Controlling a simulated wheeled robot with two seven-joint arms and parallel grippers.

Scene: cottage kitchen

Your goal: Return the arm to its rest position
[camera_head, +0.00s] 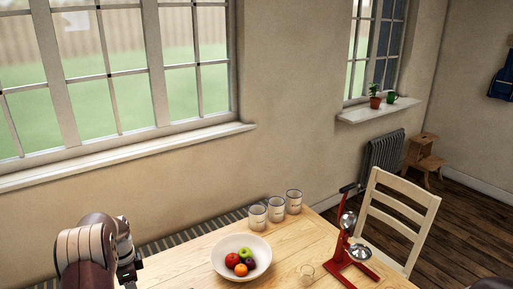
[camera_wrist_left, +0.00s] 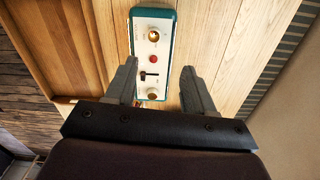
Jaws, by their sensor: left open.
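My left arm (camera_head: 90,250) is at the lower left of the head view, beside the wooden table (camera_head: 195,262), with its gripper end cut off by the bottom edge. In the left wrist view my left gripper (camera_wrist_left: 159,68) is open, its two fingers apart with nothing held between them. Beyond the fingers a white panel box with teal sides (camera_wrist_left: 152,40) lies on the wooden tabletop. It has brass knobs, a red button and a black switch. The left finger overlaps its edge in the picture; I cannot tell whether they touch. My right gripper is not in view.
A fruit bowl (camera_head: 223,267) is on the table right of my left arm. Three canisters (camera_head: 275,210) stand behind it. A cream chair (camera_head: 398,215) stands beyond the table's right edge.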

